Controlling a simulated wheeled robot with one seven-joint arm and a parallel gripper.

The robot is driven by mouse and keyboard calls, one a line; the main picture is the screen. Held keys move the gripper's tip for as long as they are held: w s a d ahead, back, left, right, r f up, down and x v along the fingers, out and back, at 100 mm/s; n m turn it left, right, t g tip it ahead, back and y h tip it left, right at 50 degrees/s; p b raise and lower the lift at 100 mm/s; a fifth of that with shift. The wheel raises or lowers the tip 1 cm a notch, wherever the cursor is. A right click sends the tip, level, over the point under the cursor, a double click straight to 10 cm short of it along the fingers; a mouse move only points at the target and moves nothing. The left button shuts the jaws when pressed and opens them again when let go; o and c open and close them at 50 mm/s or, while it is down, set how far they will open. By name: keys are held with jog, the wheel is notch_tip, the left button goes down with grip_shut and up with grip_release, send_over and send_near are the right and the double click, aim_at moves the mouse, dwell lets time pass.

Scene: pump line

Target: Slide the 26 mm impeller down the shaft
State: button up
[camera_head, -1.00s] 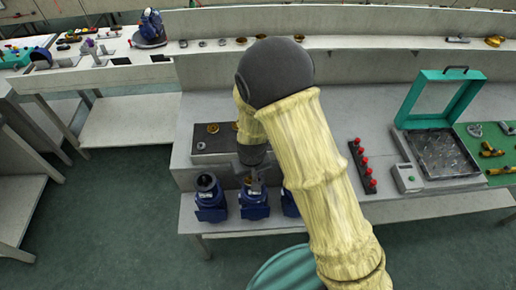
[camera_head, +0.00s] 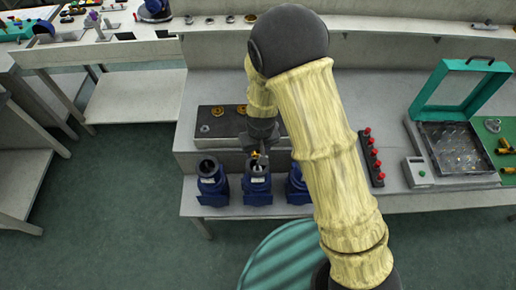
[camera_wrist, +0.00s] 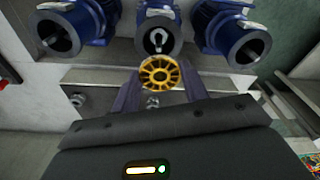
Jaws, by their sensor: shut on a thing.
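My gripper (camera_wrist: 158,95) is shut on a gold spoked impeller (camera_wrist: 160,73), held between its fingertips. In the head view the impeller (camera_head: 255,155) is a small yellow spot at the top of the middle blue pump housing (camera_head: 257,184). In the wrist view the middle housing (camera_wrist: 157,15) shows an open round bore with a light metal shaft end (camera_wrist: 156,38) inside. The impeller lies close to that shaft and overlaps the near rim in the picture. I cannot tell whether the shaft is in the impeller's hole.
A blue housing stands on each side, left (camera_head: 211,184) and right (camera_head: 297,186), close to the middle one. Behind is a dark block (camera_head: 225,124) bearing gold parts (camera_head: 217,111). A red-knobbed rack (camera_head: 371,160) and a teal-lidded box (camera_head: 455,140) are to the right.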

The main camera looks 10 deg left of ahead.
jog(key=shift+w+a+f+b, duration=0.1)
jog(key=shift+f+b, duration=0.95)
jog(key=shift+f, duration=0.4)
jog(key=shift+f+b, duration=0.65)
jog(key=shift+f, duration=0.4)
dwell(0.8)
jog(key=o, duration=1.2)
jog(key=shift+o, duration=0.2)
notch_tip(320, 180, up, 17)
jog(key=s+d+b, duration=0.1)
jog(key=s, duration=0.1)
jog(key=shift+r, duration=0.15)
jog(key=shift+w+d, duration=0.1)
